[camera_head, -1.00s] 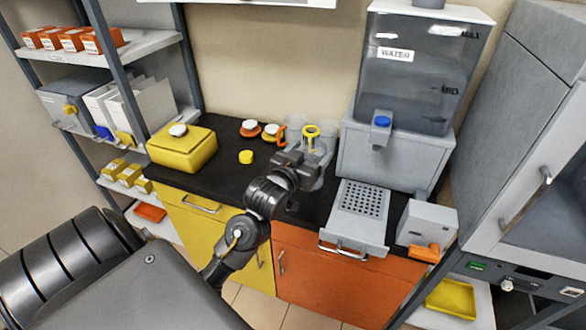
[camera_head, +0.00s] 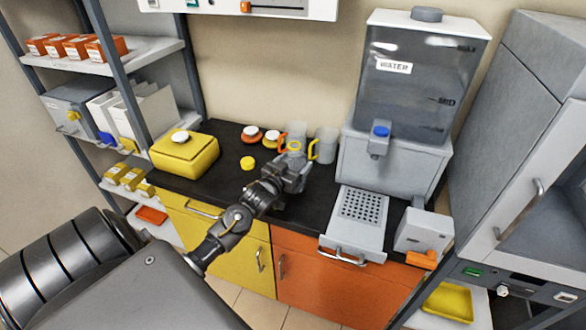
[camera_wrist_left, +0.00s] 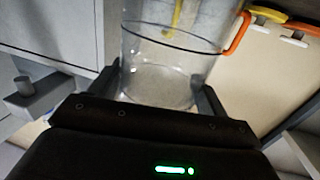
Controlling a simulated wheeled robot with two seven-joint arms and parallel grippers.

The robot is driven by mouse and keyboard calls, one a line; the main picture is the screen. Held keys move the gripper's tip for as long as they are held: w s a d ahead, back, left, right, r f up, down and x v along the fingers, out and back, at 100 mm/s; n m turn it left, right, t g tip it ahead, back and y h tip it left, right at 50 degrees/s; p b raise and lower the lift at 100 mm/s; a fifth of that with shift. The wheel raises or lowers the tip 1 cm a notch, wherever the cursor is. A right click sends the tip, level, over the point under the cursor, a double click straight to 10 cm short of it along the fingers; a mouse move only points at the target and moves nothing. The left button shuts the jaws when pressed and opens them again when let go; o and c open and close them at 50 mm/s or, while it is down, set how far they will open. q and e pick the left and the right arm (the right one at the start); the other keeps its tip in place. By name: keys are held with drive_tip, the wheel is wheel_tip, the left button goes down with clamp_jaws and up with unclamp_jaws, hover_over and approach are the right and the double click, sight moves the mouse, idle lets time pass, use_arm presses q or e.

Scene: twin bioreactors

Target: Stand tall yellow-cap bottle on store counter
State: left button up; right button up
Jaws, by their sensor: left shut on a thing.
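In the left wrist view the clear bottle (camera_wrist_left: 165,65) sits between the two fingers (camera_wrist_left: 157,92). The gripper hides most of its lower body in the head view, so I cannot tell whether its base touches the counter. My right gripper is not in view.
Behind the bottle stand a clear mug with an orange handle (camera_head: 284,142) and one with a yellow handle (camera_head: 327,146). A loose yellow cap (camera_head: 248,162) and a yellow box (camera_head: 185,152) are left. The water dispenser (camera_head: 405,100) and drip tray (camera_head: 358,220) are right.

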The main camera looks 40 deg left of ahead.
use_arm(q)
drive_tip(key=shift+f, duration=1.15)
drive_tip(key=shift+f, duration=0.1)
drive_tip(key=o, duration=1.8)
drive_tip(key=shift+s+d+f, duration=0.1)
drive_tip(key=shift+c, duration=0.2)
